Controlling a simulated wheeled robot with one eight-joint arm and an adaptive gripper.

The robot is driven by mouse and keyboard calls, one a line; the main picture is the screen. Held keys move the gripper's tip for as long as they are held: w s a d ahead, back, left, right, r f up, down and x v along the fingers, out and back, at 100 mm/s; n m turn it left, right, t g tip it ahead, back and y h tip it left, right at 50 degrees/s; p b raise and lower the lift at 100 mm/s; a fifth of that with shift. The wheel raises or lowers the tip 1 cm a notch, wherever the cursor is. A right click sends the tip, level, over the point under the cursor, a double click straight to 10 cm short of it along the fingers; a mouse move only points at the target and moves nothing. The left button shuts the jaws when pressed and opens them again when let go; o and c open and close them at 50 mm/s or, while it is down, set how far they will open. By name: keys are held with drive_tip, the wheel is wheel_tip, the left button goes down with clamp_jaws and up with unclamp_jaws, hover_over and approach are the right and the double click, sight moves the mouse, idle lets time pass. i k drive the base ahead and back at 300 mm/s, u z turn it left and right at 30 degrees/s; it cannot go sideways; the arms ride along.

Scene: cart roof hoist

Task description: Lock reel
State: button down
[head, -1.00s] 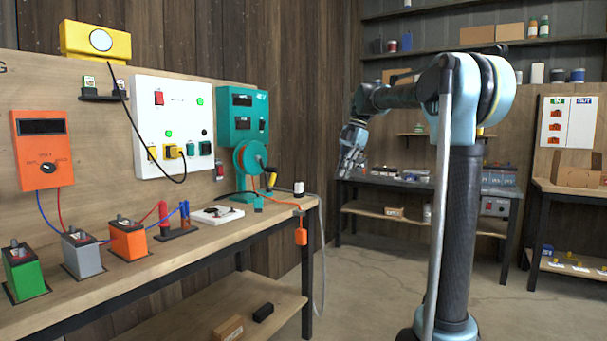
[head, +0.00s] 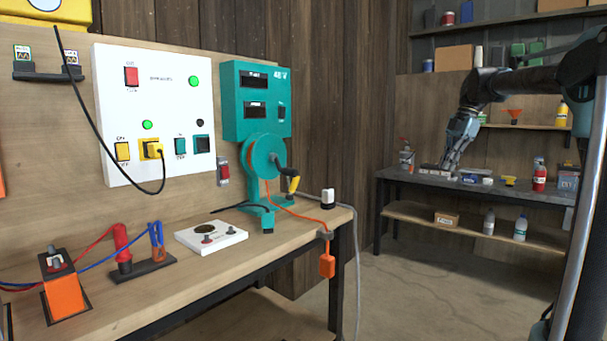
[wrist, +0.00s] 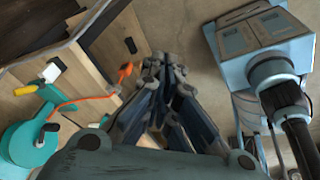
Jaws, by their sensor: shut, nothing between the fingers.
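The teal reel (head: 264,158) stands on a teal bracket near the right end of the workbench, with a crank with a yellow grip (head: 291,180) on its right side. An orange cord runs from it over the bench edge to a hanging orange block (head: 327,264). In the wrist view the reel (wrist: 28,145) is at the lower left, with the yellow grip (wrist: 26,90) above it. My gripper (head: 448,168) is in the air to the right of the reel, well apart from it. In the wrist view my gripper's fingers (wrist: 163,62) are together and empty. The reel's lock cannot be made out.
The workbench (head: 120,310) carries a white plate with terminals (head: 211,236), red and blue clamps (head: 140,250), and a white-topped post (head: 327,198). A red switch (head: 223,172) is on the board left of the reel. Open floor lies between the bench and the back table (head: 400,180).

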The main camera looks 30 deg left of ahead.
sight(295, 182)
drive_tip(key=u, duration=0.4)
drive_tip(key=i, duration=1)
drive_tip(key=u, duration=0.75)
drive_tip(key=i, duration=0.35)
drive_tip(key=u, duration=0.25)
